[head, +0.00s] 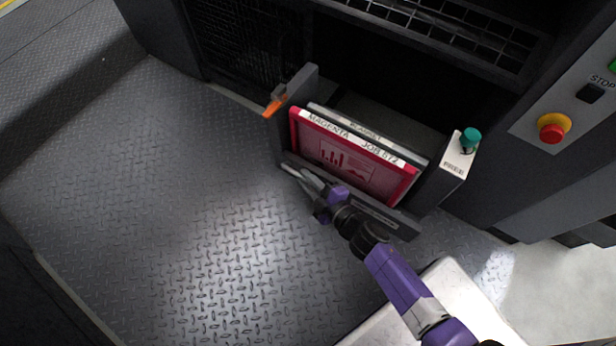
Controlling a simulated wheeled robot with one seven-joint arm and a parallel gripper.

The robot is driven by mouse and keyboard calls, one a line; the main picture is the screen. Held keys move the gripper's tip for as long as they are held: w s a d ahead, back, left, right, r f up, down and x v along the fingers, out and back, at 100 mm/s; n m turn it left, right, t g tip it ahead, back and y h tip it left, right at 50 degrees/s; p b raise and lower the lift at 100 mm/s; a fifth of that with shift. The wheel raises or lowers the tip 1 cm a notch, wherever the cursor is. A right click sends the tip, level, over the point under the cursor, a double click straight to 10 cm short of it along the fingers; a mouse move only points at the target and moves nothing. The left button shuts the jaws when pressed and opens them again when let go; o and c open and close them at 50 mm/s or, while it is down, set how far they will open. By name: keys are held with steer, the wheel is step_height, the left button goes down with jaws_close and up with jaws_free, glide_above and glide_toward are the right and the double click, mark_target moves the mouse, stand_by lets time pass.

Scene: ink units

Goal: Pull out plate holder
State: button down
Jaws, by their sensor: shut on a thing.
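The plate holder (434,193) is a dark grey tray low in the machine's front opening, standing out over the floor. It holds a magenta-framed plate (362,168) labelled "MAGENTA" with a job number, with a paler-edged panel (345,122) behind it. My gripper (298,177) is at the left part of the holder's low front bar (385,215), shut on it. The fingertips partly cover the bar, so the exact contact is hard to see.
An orange lever (274,106) sticks out left of the holder. A green knob (470,138) stands on its right end. A red stop button (553,128) is on the right panel. Clear tread-plate floor (170,210) lies in front and left.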

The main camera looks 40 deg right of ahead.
steer(key=shift+f, duration=0.1)
steer(key=c, duration=1.5)
jaws_free()
steer(key=shift+o, duration=0.2)
steer(key=p+v, duration=0.2)
steer(key=v, duration=0.6)
steer(key=shift+p, duration=0.3)
